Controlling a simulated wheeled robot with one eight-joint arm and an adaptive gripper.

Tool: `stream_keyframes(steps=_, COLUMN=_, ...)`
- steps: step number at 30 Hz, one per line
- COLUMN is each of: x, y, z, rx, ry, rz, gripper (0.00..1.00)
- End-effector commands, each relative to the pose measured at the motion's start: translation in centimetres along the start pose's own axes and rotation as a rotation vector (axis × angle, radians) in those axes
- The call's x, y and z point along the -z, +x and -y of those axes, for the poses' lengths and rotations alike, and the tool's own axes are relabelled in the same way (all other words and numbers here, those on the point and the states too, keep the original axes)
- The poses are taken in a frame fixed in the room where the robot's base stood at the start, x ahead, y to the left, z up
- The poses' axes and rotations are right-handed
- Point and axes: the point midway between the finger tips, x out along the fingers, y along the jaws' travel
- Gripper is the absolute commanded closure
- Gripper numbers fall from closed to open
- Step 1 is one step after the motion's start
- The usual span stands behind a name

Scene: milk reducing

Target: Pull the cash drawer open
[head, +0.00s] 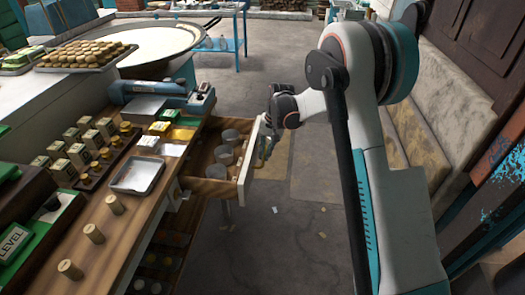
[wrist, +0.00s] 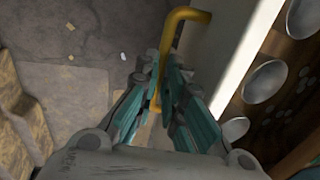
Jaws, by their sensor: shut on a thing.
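The cash drawer (head: 215,189) stands pulled out from under the wooden counter, in the middle of the head view. Several round metal cups and small coins lie inside it. The drawer's white front panel (wrist: 226,52) shows in the wrist view, with the yellow handle (wrist: 182,16) fixed on it. My gripper (wrist: 165,85) is shut on the yellow handle, its teal-lined fingers on either side of the bar. In the head view my gripper (head: 265,148) is at the drawer front, partly hidden by my own arm.
The wooden counter (head: 112,232) bears a metal tray (head: 137,175), several wooden pegs, small boxes and a teal device (head: 165,95). A large round pan (head: 160,42) stands behind. Stone blocks (head: 418,110) line the right.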

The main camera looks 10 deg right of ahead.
Motion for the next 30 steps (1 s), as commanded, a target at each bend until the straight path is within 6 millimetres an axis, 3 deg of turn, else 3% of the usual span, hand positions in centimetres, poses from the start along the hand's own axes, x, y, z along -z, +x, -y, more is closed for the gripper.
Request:
stream_keyframes(steps=3, x=0.0, y=0.0, z=0.0, rx=0.000, ry=0.000, rz=0.000, gripper=1.00)
stream_keyframes(steps=6, x=0.0, y=0.0, z=0.0, rx=0.000, ry=0.000, rz=0.000, gripper=0.73)
stream_keyframes(steps=7, x=0.0, y=0.0, z=0.0, rx=0.000, ry=0.000, rz=0.000, gripper=0.70)
stream_keyframes(steps=20, x=0.0, y=-0.7, z=0.0, rx=0.000, ry=0.000, rz=0.000, gripper=0.70)
stream_keyframes(steps=30, x=0.0, y=-6.9, z=0.0, rx=0.000, ry=0.000, rz=0.000, gripper=0.70)
